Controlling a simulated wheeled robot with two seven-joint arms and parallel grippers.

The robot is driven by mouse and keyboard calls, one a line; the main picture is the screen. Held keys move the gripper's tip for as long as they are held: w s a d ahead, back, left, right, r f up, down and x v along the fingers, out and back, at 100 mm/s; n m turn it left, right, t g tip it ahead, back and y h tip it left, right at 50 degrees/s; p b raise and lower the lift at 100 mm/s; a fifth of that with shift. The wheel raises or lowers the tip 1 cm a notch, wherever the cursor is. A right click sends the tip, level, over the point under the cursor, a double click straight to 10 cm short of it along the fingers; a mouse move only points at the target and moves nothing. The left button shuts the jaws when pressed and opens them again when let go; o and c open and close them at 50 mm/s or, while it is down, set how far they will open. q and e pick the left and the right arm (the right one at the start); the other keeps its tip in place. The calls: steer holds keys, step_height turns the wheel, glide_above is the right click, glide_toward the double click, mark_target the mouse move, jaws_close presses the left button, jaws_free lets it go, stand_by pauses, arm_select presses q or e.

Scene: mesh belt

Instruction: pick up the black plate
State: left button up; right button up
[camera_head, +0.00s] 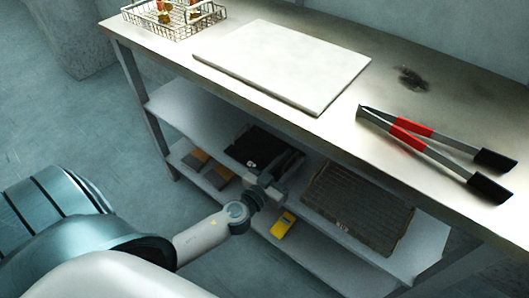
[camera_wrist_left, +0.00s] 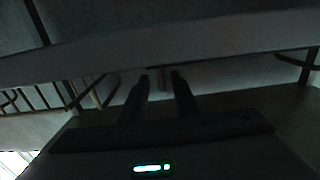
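A flat black item (camera_head: 258,146), which looks like the black plate, lies on the shelf under the table in the head view. My left gripper (camera_head: 268,183) is at the front of that shelf, just below and right of it in the picture, and partly overlaps its near side. In the left wrist view, the two dark fingers of my left gripper (camera_wrist_left: 162,78) stand apart with nothing clear between them. The wrist view is very dark, and I cannot make out the plate there. My right gripper is not in view.
A dark ribbed plate (camera_head: 357,207) lies to the right on the shelf. The tabletop above holds a white board (camera_head: 285,62), red-and-black tongs (camera_head: 435,147) and a wire basket (camera_head: 172,18). A yellow item (camera_head: 283,225) and brownish blocks (camera_head: 205,165) lie on the lower shelf.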

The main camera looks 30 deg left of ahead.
mark_target(296, 153)
arm_select(q)
steer(key=w, duration=0.3)
steer(key=shift+w+a+f+p, duration=0.1)
steer(key=shift+w+f+p, duration=0.1)
steer(key=shift+w+p, duration=0.15)
steer(key=shift+w+f, duration=0.1)
steer(key=shift+w, duration=0.55)
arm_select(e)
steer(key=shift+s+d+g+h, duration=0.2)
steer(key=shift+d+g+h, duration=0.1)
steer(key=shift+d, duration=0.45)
arm_select(q)
jaws_close()
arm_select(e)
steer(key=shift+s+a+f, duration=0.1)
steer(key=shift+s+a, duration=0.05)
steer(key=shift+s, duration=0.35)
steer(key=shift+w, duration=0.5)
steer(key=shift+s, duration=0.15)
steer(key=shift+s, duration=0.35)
